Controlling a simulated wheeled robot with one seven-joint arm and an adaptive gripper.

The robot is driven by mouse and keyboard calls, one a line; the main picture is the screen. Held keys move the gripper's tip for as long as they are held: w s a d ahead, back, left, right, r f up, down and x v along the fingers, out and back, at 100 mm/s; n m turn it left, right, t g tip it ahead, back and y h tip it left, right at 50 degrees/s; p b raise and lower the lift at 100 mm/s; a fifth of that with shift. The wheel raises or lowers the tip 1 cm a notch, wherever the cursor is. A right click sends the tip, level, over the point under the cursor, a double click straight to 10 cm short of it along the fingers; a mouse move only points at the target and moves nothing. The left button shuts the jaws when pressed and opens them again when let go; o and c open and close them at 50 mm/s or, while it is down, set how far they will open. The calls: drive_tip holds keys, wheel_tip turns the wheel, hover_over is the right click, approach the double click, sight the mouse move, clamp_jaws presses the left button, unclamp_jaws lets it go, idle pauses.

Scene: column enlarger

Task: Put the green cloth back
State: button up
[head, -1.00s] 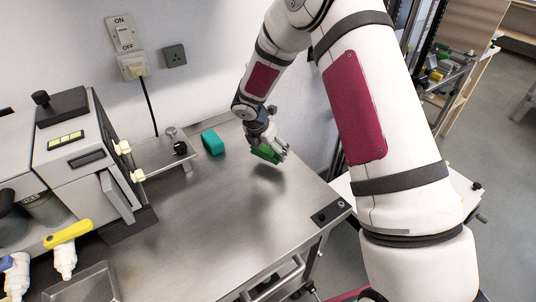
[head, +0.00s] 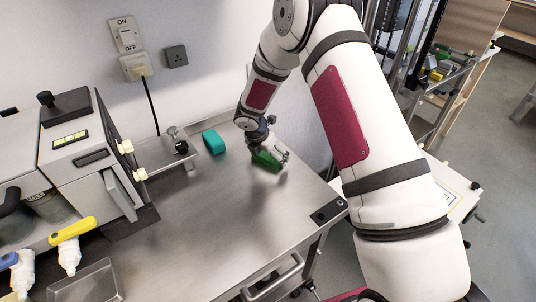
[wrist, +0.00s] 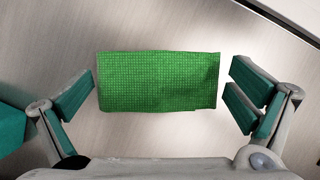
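The green cloth (head: 265,161) is a small folded rectangle with a waffle weave, at the back right of the steel bench top. In the wrist view the cloth (wrist: 158,82) appears to lie flat, square between my fingers. My gripper (head: 272,160) is low over it, pointing down. In the wrist view my gripper (wrist: 163,80) is open, with one finger on each side of the cloth. A narrow gap shows at the left finger and a small gap at the right. My fingers partly hide the cloth in the head view.
A teal block (head: 213,142) stands on the bench left of my gripper, near the wall; part of it shows in the wrist view (wrist: 10,130). The bench's middle is clear.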

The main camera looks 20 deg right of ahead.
drive_tip(key=b+v, duration=0.1)
drive_tip(key=v, duration=1.1)
drive_tip(key=s+d+r+m, duration=0.2)
drive_tip(key=s+r+m, duration=0.4)
drive_tip(key=r, duration=0.3)
drive_tip(key=s+d+r+m, duration=0.3)
drive_tip(key=s+r+m, duration=0.35)
drive_tip(key=r, duration=0.25)
drive_tip(key=s+r+m+t+y, duration=0.1)
drive_tip(key=s+r+m, duration=0.2)
drive_tip(key=s+m, duration=0.3)
drive_tip(key=s+a+r+m+t+y, duration=0.1)
drive_tip(key=s+m, duration=0.6)
drive_tip(key=s, duration=0.7)
drive_tip(key=shift+a+r+t+y, duration=0.3)
drive_tip(key=shift+r+y, duration=0.4)
drive_tip(key=shift+r, duration=0.55)
drive_tip(key=shift+m, duration=0.25)
